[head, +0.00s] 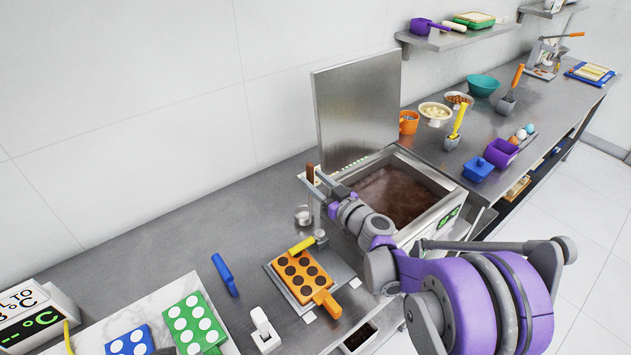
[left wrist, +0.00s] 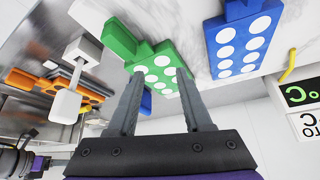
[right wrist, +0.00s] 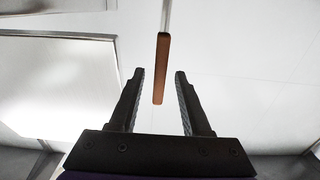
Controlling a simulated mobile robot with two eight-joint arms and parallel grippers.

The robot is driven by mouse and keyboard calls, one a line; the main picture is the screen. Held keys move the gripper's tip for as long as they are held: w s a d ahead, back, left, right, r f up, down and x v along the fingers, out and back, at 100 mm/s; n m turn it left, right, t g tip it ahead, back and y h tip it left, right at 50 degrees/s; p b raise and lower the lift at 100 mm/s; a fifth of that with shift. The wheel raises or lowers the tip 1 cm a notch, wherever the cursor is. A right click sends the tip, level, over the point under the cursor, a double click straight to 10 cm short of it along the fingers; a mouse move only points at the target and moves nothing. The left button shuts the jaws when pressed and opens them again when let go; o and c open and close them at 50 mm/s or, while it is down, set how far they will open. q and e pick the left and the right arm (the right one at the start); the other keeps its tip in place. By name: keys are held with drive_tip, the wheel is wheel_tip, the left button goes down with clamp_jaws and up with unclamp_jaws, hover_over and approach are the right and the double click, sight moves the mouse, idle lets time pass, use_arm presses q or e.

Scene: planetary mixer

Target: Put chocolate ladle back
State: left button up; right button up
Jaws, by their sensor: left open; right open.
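My right gripper (head: 324,190) is open at the handle. In the right wrist view the brown handle (right wrist: 161,70) appears between the open fingers (right wrist: 159,74), with a gap on both sides; its depth between them is unclear.
The melter's raised lid (head: 357,112) stands behind its brown chocolate bath. An orange mould (head: 318,294) lies on the counter in front, near a blue-handled tool (head: 224,274) and a white scraper-like tool (head: 264,330). Bowls and tools crowd the far counter.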

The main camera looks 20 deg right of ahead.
drive_tip(key=v, duration=1.2)
drive_tip(key=s+a+f+g, duration=0.6)
drive_tip(key=s+a+g, duration=0.2)
drive_tip(key=s+a, duration=0.3)
drive_tip(key=s+d+f+m+g+h, duration=0.2)
drive_tip(key=s+d+f+m+h, duration=0.2)
drive_tip(key=s, duration=0.8)
drive_tip(key=d+h+b, duration=0.1)
drive_tip(key=d+h, duration=0.1)
drive_tip(key=d, duration=0.1)
drive_tip(key=shift+g+h, duration=0.4)
drive_tip(key=shift+s, duration=0.1)
